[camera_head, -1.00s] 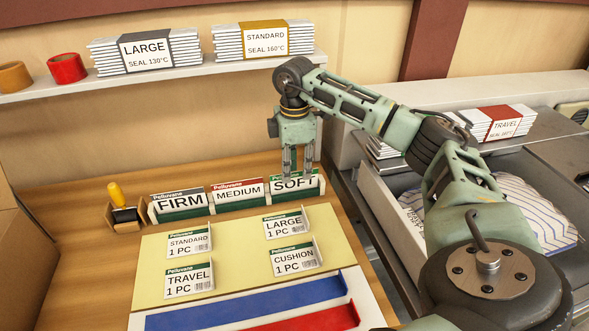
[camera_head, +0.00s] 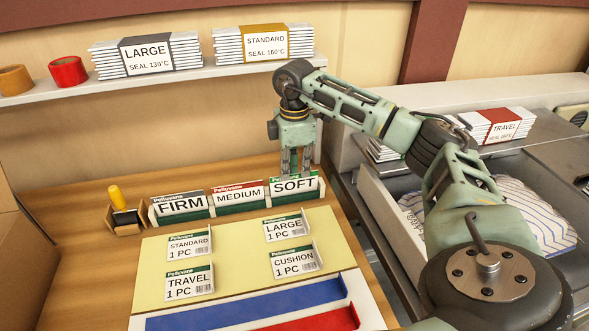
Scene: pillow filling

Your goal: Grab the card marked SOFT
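The SOFT card (camera_head: 294,187) stands at the right end of a row of cards in the holder, its black lettering facing me and readable. My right gripper (camera_head: 296,168) points down at the top edge of this card. Its fingertips meet or overlap the card's top in the picture; whether they grip it is too small to tell. The FIRM card (camera_head: 181,206) and MEDIUM card (camera_head: 238,194) stand to the left in the same row. My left gripper is not in view.
A yellow board (camera_head: 232,254) in front bears several small label cards. A yellow-handled tool (camera_head: 119,205) stands left of the row. A shelf (camera_head: 200,79) with packs and tape rolls is above. A grey bin (camera_head: 385,218) with striped fabric lies to the right.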

